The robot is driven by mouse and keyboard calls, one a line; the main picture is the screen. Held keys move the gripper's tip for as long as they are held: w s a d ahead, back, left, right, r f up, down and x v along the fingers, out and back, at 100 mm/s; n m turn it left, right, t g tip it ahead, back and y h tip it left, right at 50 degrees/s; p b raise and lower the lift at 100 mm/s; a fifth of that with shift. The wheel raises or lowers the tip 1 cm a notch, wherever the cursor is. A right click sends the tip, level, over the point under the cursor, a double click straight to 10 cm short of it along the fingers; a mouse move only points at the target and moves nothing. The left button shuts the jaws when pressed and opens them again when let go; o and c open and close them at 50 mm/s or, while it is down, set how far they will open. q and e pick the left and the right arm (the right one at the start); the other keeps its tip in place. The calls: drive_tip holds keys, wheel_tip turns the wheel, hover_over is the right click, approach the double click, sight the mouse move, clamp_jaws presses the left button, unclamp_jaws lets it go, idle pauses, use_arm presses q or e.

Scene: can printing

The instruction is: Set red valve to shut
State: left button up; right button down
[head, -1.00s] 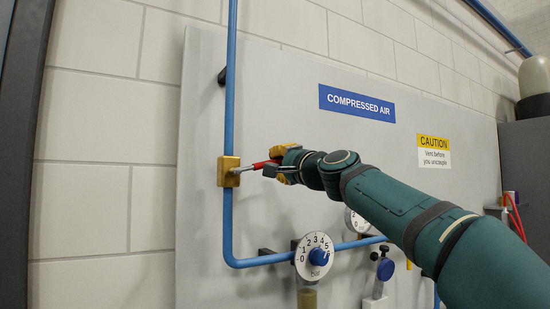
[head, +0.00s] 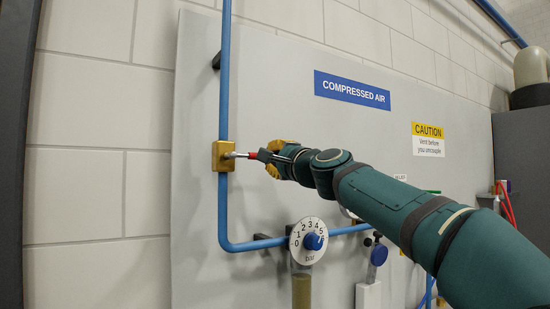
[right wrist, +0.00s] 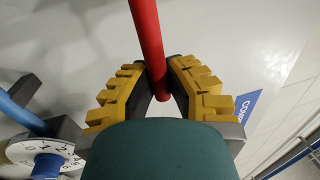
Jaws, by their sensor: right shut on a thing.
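The valve has a brass body (head: 223,156) on the vertical blue pipe. Its red lever (head: 250,155) sticks out to the right, about level and square to the pipe. In the right wrist view the red lever (right wrist: 148,40) runs down from the top edge, its end between the fingers. My right gripper (head: 268,155) is shut on the lever's outer part; its yellow fingers also show in the right wrist view (right wrist: 157,78). The gripper hides the lever's end in the head view. My left gripper is out of view.
A white bar gauge (head: 308,241) with a blue knob sits below right of the valve. The blue pipe (head: 224,90) stands off the grey panel. A blue COMPRESSED AIR sign (head: 352,90) and a yellow CAUTION sign (head: 428,139) are higher right. The panel left of the pipe is clear.

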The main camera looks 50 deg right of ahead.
drive_tip(key=c, duration=0.9)
unclamp_jaws()
drive_tip(key=shift+f, duration=0.1)
drive_tip(key=shift+c, duration=0.2)
drive_tip(key=v, duration=1.2)
